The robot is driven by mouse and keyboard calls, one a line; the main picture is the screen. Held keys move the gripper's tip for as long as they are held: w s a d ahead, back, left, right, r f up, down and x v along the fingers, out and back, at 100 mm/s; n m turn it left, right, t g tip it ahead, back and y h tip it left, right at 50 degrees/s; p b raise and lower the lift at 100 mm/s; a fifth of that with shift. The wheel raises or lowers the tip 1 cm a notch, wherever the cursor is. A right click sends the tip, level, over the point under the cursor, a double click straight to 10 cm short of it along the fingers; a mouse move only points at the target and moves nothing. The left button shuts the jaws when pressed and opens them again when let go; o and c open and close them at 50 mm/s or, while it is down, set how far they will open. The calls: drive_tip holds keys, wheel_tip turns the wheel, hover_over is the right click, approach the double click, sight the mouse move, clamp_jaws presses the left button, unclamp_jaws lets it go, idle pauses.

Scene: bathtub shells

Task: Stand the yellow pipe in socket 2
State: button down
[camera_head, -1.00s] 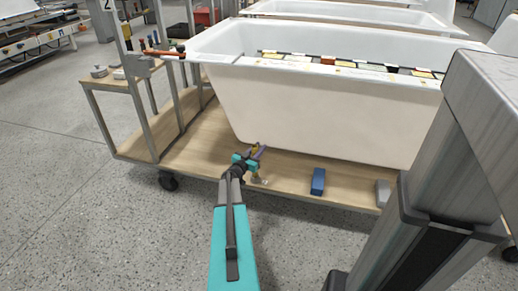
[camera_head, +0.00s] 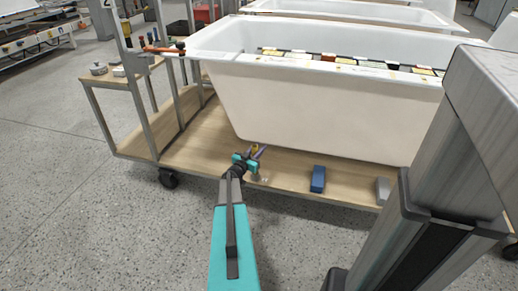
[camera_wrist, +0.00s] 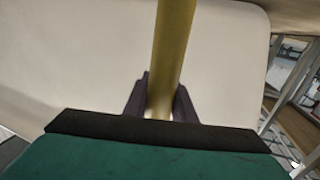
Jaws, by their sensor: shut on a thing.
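My gripper (camera_head: 257,153) is low over the front of the wooden cart deck, in front of the white bathtub shell. It is shut on the yellow pipe (camera_wrist: 174,45). In the wrist view, the pipe stands between the two dark fingers and runs out past the top edge of the picture. In the head view, only a small piece of the yellow pipe (camera_head: 254,149) shows beside the fingers. Its lower end is hidden, so I cannot tell whether it touches the deck. A "2" mark (camera_head: 107,4) shows at the top of a cart post. I cannot make out a socket clearly.
The bathtub shell (camera_head: 300,105) fills most of the wooden deck (camera_head: 200,145). A blue block (camera_head: 318,179) and a grey block (camera_head: 382,190) lie along the front edge. Metal posts (camera_head: 140,110) and a small side shelf (camera_head: 112,80) stand at left. The floor at left is clear.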

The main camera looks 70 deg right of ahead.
drive_tip(key=shift+f, duration=0.6)
drive_tip(key=c, duration=1.4)
unclamp_jaws()
drive_tip(key=p+v, duration=0.2)
drive_tip(key=v, duration=1.2)
drive_tip(key=shift+p, duration=0.4)
